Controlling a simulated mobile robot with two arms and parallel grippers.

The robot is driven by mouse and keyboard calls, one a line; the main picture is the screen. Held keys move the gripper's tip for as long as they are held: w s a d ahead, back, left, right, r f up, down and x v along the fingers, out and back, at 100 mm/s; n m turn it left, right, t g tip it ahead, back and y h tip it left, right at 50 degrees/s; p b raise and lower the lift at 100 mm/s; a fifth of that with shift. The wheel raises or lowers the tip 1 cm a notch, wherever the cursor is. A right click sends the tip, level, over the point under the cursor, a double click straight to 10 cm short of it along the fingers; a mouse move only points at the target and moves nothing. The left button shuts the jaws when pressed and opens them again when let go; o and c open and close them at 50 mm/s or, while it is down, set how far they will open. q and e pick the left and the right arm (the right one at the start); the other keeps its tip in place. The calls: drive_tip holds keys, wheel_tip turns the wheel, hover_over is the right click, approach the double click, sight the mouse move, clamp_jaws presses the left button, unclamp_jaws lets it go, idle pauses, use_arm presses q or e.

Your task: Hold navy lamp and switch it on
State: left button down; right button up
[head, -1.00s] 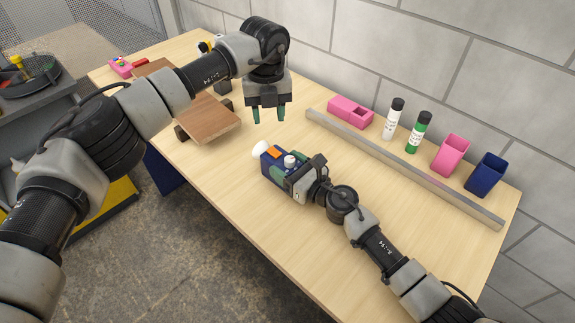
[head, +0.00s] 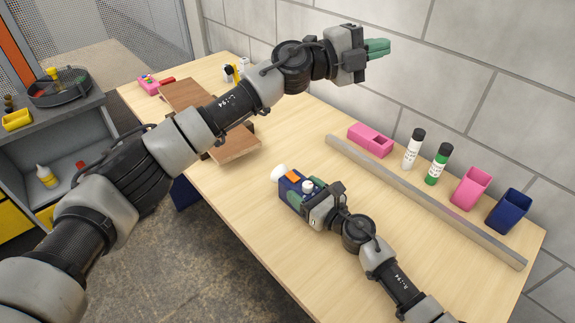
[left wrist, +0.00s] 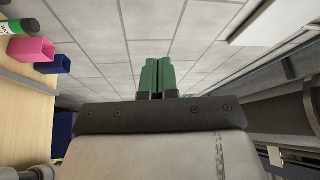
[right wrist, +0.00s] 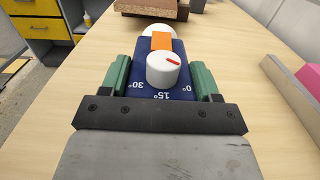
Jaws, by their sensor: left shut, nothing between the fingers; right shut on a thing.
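The navy lamp (head: 289,193) lies on the table in the head view, with a white rounded end, an orange patch and a white knob (head: 308,187). In the right wrist view the lamp's navy body (right wrist: 149,89) shows the marks 30°, 15° and 0°. The knob (right wrist: 163,70) there has a red line pointing to the upper right. My right gripper (head: 314,195) is shut on the lamp's body, one green finger on each side. My left gripper (head: 378,47) is shut and empty, raised near the wall and pointing right, well away from the lamp; its fingers meet in the left wrist view (left wrist: 158,76).
A metal rail (head: 420,198) runs along the table in front of a pink block (head: 370,139), white and green bottles, a pink cup (head: 470,188) and a navy cup (head: 509,211). A brown board (head: 236,146) lies left.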

use_arm(q)
drive_tip(key=w+a+r+n+t+y, duration=0.3)
drive_tip(key=w+a+r+n+t, duration=0.15)
drive_tip(key=n+t, duration=0.5)
drive_tip(key=w+a+f+n+t+y, duration=0.2)
drive_tip(key=w+a+f+n+y, duration=0.25)
drive_tip(key=a+n+y, duration=0.45)
drive_tip(key=s+a+f+n+g+y, duration=0.1)
drive_tip(key=s+a+f+g+y, duration=0.1)
drive_tip(key=s+f+g, duration=0.5)
drive_tip(key=s+a+f+n+g+y, duration=0.1)
drive_tip(key=s+a+f+g+y, duration=0.1)
drive_tip(key=s+f+g, duration=0.5)
drive_tip(key=shift+s+f+n+g+y, duration=0.2)
drive_tip(key=shift+s+n+g+y, duration=0.15)
drive_tip(key=shift+g, duration=0.2)
